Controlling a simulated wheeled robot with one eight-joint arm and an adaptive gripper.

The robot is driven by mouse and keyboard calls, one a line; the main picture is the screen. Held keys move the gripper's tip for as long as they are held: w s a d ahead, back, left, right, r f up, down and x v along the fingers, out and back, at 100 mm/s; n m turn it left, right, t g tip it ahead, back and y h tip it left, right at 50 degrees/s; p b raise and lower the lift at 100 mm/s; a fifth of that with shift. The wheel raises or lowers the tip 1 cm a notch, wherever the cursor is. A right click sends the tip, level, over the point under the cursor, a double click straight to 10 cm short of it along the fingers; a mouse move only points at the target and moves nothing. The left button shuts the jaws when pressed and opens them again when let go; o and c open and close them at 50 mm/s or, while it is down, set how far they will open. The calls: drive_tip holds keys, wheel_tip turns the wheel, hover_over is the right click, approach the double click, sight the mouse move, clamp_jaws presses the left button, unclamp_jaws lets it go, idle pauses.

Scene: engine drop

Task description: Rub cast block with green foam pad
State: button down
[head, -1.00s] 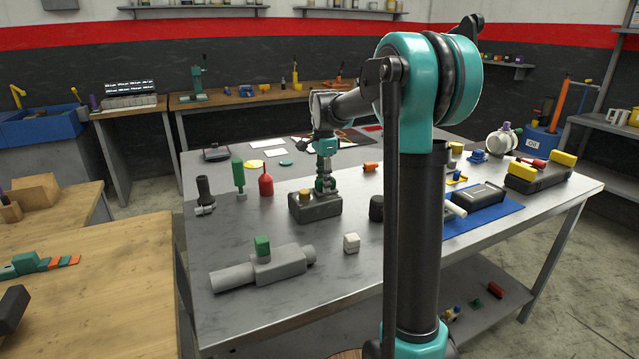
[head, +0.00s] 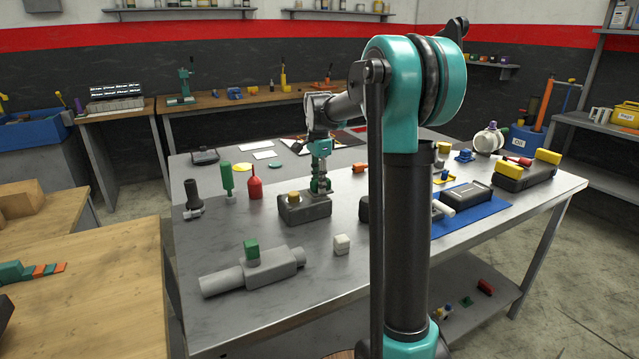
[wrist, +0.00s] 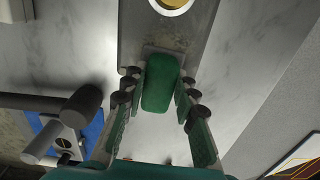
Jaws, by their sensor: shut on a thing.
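My gripper (head: 320,186) is at the right end of a dark grey block (head: 294,213), which looks like the cast block and has a yellow round part (head: 294,197) on top. In the wrist view my gripper (wrist: 158,98) is shut on a green pad (wrist: 160,82), with a finger along each side. The pad's far end overlaps the dark block (wrist: 135,40) in that view. I cannot tell whether the pad presses on the block. In the head view the fingers hide the pad.
A blue mat (head: 470,218) with a dark case is right.

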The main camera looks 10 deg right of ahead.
drive_tip(key=shift+s+a, duration=0.25)
drive_tip(key=shift+a, duration=0.5)
drive_tip(key=shift+s+a, duration=0.25)
drive_tip(key=shift+a, duration=0.5)
drive_tip(key=shift+s+a, duration=0.25)
drive_tip(key=shift+a, duration=0.55)
drive_tip(key=shift+a+r, duration=0.1)
drive_tip(key=shift+r, duration=0.05)
drive_tip(key=shift+w+d+r, duration=0.1)
drive_tip(key=shift+w+d, duration=0.15)
drive_tip(key=shift+d, duration=0.5)
drive_tip(key=shift+w+d+f, duration=0.1)
drive_tip(key=shift+w+d, duration=0.2)
drive_tip(key=shift+d, duration=0.65)
drive_tip(key=shift+w+d+f, duration=0.1)
drive_tip(key=shift+w+d, duration=0.15)
drive_tip(key=shift+d, duration=0.65)
